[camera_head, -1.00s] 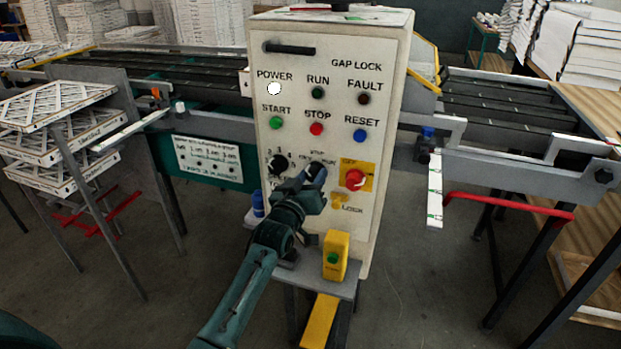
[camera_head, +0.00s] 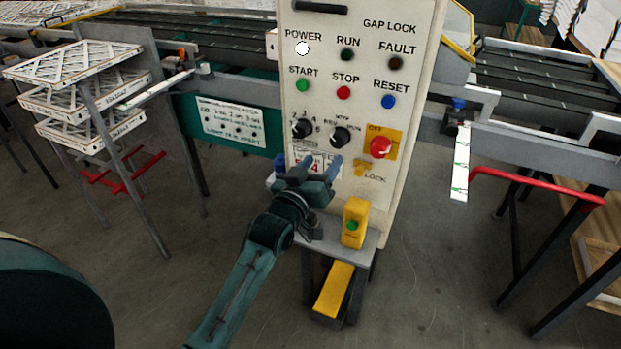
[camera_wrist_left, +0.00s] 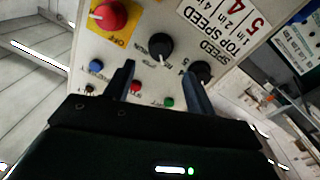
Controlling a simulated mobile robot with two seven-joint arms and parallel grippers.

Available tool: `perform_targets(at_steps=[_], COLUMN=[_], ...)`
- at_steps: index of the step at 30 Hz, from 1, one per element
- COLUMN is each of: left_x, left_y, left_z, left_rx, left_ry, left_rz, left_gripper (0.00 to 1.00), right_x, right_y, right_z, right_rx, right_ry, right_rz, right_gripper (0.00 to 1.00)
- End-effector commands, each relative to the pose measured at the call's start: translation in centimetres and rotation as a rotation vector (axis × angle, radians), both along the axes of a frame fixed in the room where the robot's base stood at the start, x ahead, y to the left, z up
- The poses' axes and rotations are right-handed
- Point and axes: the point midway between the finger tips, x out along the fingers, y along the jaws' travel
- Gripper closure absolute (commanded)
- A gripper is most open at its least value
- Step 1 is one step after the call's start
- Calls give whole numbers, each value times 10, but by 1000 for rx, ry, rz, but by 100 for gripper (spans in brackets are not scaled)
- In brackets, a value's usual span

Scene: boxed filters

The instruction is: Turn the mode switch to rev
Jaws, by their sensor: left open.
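The mode switch (camera_head: 340,136) is a round black knob on the panel, with small labels around it, "REV" on its left. It also shows in the left wrist view (camera_wrist_left: 160,46), where the panel appears upside down and the knob's white mark points down the picture, roughly toward the top label. My left gripper (camera_head: 319,164) is open and empty, just below the knob in the head view. In the left wrist view its fingers (camera_wrist_left: 157,68) are spread, with the knob just beyond the gap between their tips, apparently untouched. My right gripper is not in view.
The black speed knob (camera_head: 302,128) sits close left of the mode switch. The red knob on a yellow plate (camera_head: 380,147) is close right. Start, stop and reset buttons are above. A yellow box with a green button (camera_head: 354,223) stands on the shelf below.

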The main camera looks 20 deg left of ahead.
Motion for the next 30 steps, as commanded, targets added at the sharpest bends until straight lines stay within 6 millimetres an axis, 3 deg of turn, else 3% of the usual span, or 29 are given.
perform_targets(at_steps=[3, 9, 25, 28, 30], left_x=[-24, -44, -47, -54, -69], left_y=[2, 4, 4, 1, -4], left_z=[-2, -2, -2, -15, -38], left_rx=[0, 1, 1, 20, 56], left_ry=[0, -1, -1, 29, 83], left_rz=[0, 0, -1, -8, -23], left_gripper=[45, 45, 45, 45, 45], right_x=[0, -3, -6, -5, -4], right_y=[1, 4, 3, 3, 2], right_z=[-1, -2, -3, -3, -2], right_rx=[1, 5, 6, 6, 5], right_ry=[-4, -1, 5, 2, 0], right_rz=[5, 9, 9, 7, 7], right_gripper=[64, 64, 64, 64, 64])
